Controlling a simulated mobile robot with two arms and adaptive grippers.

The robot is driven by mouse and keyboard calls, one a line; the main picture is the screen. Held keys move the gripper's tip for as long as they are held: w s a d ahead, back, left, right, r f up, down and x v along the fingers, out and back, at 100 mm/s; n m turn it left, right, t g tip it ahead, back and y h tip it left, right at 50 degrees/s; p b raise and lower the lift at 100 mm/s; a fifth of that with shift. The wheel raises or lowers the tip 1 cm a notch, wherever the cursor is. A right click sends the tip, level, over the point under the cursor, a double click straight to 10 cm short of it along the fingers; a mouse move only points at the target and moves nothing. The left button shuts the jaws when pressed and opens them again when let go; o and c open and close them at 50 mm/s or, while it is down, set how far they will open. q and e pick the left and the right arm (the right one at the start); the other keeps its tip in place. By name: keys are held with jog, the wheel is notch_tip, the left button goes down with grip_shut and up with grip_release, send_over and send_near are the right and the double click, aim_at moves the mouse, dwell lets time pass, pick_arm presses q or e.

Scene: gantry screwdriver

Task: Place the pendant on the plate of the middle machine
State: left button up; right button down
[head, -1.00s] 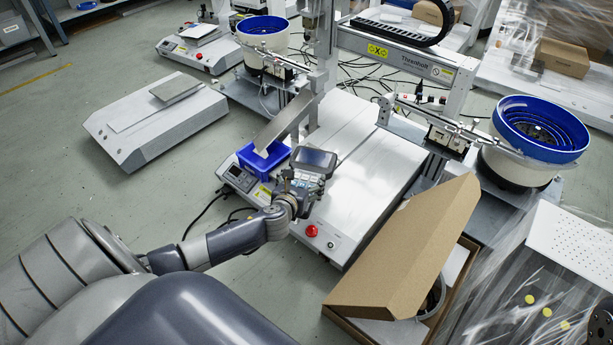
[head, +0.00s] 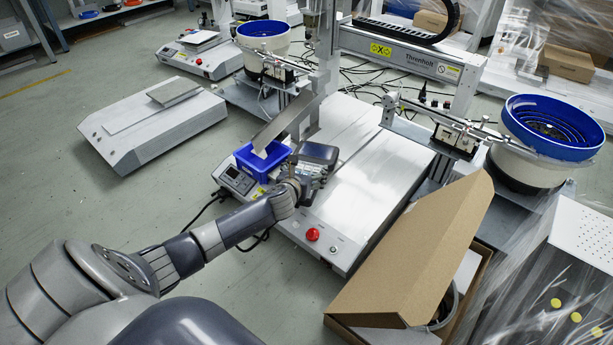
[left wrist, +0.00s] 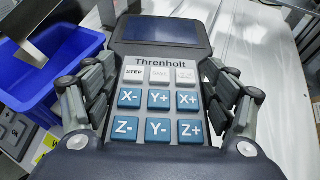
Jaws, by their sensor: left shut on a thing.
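The pendant, a dark grey handset with a screen and blue and white keys, shows its face in the left wrist view (left wrist: 160,100). My left gripper (left wrist: 158,112) is shut on its sides, with finger pads at both edges. In the head view the pendant (head: 318,154) is held over the front left part of the middle machine, close to the blue bin. There my left gripper (head: 308,174) is partly hidden by its own wrist. The machine's silver plate (head: 372,165) is bare to the right. My right gripper is not in view.
A blue bin (head: 247,160) under a metal chute stands left of the pendant. A red button (head: 312,234) is on the machine's front. An open cardboard box (head: 425,265) stands at the front right. A feeder bowl (head: 550,125) is at the right.

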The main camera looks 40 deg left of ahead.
pick_arm(q)
jog(key=shift+r, duration=0.1)
jog(key=o, duration=1.4)
jog(key=shift+o, duration=0.2)
